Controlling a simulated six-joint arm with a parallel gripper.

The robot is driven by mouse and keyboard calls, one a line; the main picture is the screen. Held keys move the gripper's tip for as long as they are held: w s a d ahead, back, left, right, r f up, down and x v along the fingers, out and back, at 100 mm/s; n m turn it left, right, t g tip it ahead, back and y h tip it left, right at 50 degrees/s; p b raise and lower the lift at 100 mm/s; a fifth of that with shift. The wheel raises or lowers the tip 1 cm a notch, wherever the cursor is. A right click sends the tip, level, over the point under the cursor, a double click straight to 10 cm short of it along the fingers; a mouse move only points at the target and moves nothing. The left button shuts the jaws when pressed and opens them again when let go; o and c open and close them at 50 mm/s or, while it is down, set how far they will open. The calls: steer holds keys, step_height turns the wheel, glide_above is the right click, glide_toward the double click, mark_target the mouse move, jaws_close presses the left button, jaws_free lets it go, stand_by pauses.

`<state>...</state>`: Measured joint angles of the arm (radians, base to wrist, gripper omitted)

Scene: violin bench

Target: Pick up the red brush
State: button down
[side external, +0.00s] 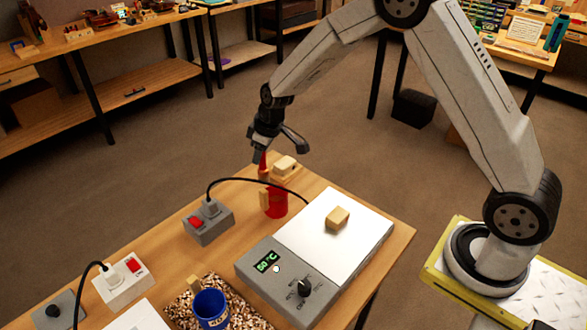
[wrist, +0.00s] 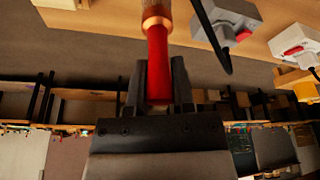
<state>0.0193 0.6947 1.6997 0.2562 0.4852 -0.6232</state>
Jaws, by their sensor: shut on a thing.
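The red brush (side external: 262,162) hangs below my gripper (side external: 260,154) in the side view, just above and behind a red can (side external: 277,204). In the wrist view the red handle of the brush (wrist: 157,55) sits between the two dark fingers of my gripper (wrist: 160,78), which are shut on it. A copper-coloured ferrule and brown bristles show at the far end, away from the fingers. I cannot tell whether the bristle tip is clear of the red can.
A hot plate (side external: 340,228) with a wooden block (side external: 337,217) stands to the right. A cream block (side external: 285,165) lies behind the can. A grey switch box (side external: 209,224) with a black cable stands left. A blue mug (side external: 211,308) is in front.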

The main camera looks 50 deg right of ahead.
mark_target(268, 176)
steer(key=s+r, duration=0.2)
steer(key=s, duration=0.4)
steer(key=shift+r, duration=0.4)
steer(key=shift+s, duration=0.1)
steer(key=shift+d+f, duration=0.1)
steer(key=shift+f, duration=0.05)
stand_by(1.1)
steer(key=shift+w+d+f, duration=0.1)
steer(key=shift+w+f, duration=0.4)
steer(key=shift+f, duration=0.25)
steer(key=shift+w+d+f, duration=0.15)
steer(key=shift+w+f, duration=0.35)
steer(key=shift+f, duration=0.3)
steer(key=shift+w+d+f, duration=0.1)
steer(key=shift+w+f, duration=0.4)
steer(key=shift+f, duration=0.25)
steer(key=shift+f, duration=0.1)
steer(key=shift+f, duration=2.9)
steer(key=shift+f, duration=0.6)
steer(key=shift+r, duration=0.15)
